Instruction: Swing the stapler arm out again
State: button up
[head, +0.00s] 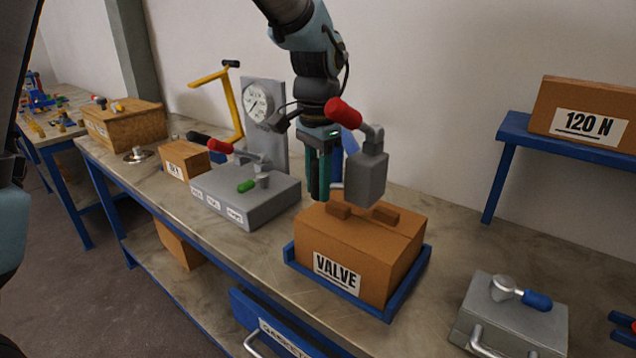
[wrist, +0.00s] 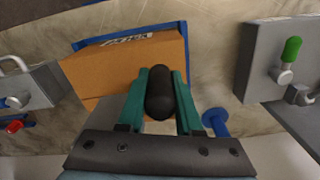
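The stapler shows in the head view as a grey block (head: 366,179) with a red-ended lever (head: 345,113) on top. It hangs over the cardboard box marked VALVE (head: 385,262), close above its top flaps. A black grip (head: 316,184) sticks out at the block's left on a short rod. It also shows in the wrist view (wrist: 160,92). My gripper (head: 320,172) points down with its teal fingers on both sides of the black grip, seemingly closed on it. A blue post (head: 350,141) stands behind, partly hidden. The link between block and post is hidden.
The box sits in a blue tray (head: 428,263) on the bench. A grey fixture (head: 250,204) with red and green handles and a dial plate (head: 262,105) stands left. A grey lidded box (head: 510,318) stands front right. Bare bench lies between it and the tray.

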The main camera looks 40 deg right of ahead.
grip_shut()
dwell(0.9)
